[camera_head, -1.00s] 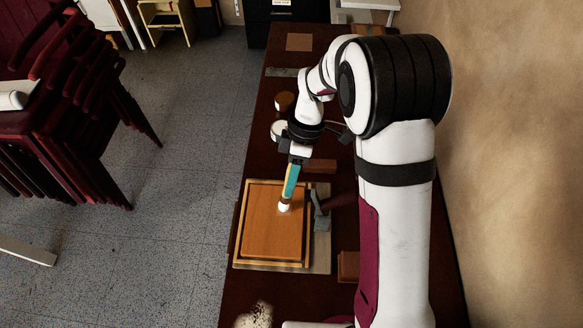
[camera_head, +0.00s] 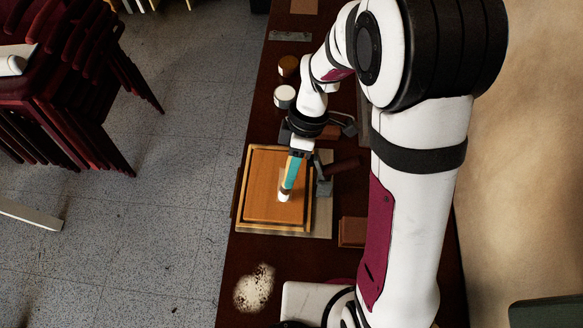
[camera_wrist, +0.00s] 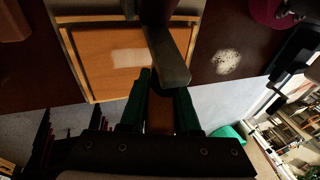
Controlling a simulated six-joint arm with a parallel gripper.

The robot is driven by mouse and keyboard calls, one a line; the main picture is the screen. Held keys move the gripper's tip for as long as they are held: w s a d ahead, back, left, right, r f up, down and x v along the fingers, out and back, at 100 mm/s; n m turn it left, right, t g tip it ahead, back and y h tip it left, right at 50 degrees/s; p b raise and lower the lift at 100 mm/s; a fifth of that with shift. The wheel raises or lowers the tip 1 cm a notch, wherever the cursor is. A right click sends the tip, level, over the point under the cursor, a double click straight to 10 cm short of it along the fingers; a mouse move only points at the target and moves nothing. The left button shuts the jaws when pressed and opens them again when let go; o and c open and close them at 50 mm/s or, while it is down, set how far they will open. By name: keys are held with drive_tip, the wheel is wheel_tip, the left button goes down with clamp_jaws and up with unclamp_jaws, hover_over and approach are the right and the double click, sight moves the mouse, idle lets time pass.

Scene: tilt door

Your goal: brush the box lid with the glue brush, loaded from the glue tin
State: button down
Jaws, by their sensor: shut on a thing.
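The box lid (camera_head: 262,185) is an orange-brown wooden panel lying flat inside a paler wooden frame. My gripper (camera_head: 291,180) has teal fingers shut on the glue brush, whose pale tip (camera_head: 284,195) is over the lid's right, nearer part. I cannot tell for sure whether the tip touches. In the wrist view, the lid (camera_wrist: 95,62) bears a pale patch (camera_wrist: 130,58). A white-topped tin (camera_head: 285,96), perhaps the glue tin, stands beyond the lid.
A brown-topped tin (camera_head: 288,66) stands farther back. A grey fixture (camera_head: 323,178) sits against the lid's right side. A brown block (camera_head: 352,231) lies nearer on the right. A speckled pale patch (camera_head: 254,288) marks the dark table in front; the table's left edge is close to the lid.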

drive_tip(key=shift+w, duration=4.2)
wheel_tip(320, 180, up, 8)
